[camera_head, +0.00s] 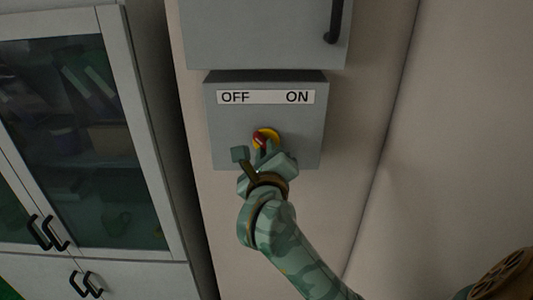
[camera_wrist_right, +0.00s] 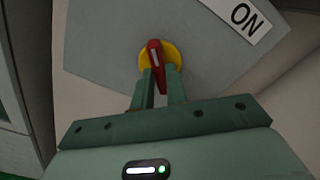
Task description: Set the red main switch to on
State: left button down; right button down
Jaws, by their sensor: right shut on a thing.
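The red main switch (camera_head: 260,138) is a red handle on a yellow round base, on the front of a grey box (camera_head: 225,125). A label (camera_head: 266,97) above it reads OFF on the left and ON on the right. In the head view the handle's visible end leans up and to the left, toward OFF. My right gripper (camera_head: 263,147) is at the switch from below, partly hiding it. In the right wrist view its two fingers (camera_wrist_right: 160,88) are shut on the red handle (camera_wrist_right: 154,60), one on each side. My left gripper is not in view.
A grey cabinet (camera_head: 262,35) with a black handle (camera_head: 334,22) is above the switch box. A glass-fronted cabinet (camera_head: 122,110) with black handles stands at the left. The wall to the right of the box is bare.

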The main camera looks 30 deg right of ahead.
jog(key=shift+a+m+b, duration=0.1)
jog(key=shift+m+b, duration=8.25)
jog(key=shift+m, duration=0.45)
jog(key=c, duration=1.4)
grip_release()
jog(key=shift+w, duration=0.15)
